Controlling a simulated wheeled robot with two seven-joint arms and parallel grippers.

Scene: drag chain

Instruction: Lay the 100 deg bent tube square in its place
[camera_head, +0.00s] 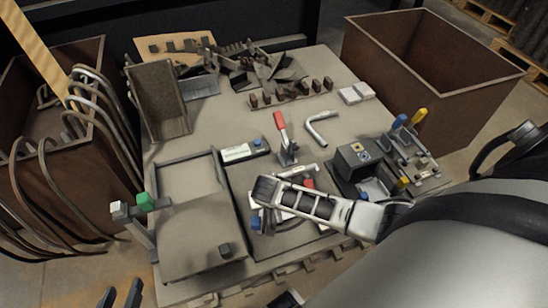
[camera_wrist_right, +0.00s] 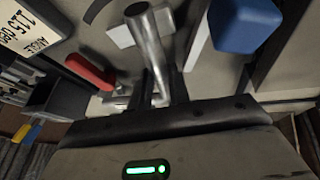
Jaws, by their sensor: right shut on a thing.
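A shiny metal tube (camera_wrist_right: 152,55) runs from the jaws of my right gripper in the right wrist view. The right gripper (camera_head: 268,192) is shut on it, low over the fixture in the middle of the table. The gripper hides most of the tube and its seat in the head view, so I cannot tell whether it lies square. The fixture has a toggle clamp with a red handle (camera_head: 279,122) and a blue knob (camera_head: 256,222). Another bent tube (camera_head: 320,128) lies on the table behind. My left gripper (camera_head: 120,294) is empty, its dark fingers apart at the bottom left.
A card reading 115 DEG ANGLE (camera_wrist_right: 35,25) is near the right gripper. A dark device (camera_head: 355,160) and clamps with coloured handles (camera_head: 410,130) stand on the right. Brown bins (camera_head: 445,65) flank the table; the left one (camera_head: 45,185) holds several bent tubes. Dark parts are heaped behind.

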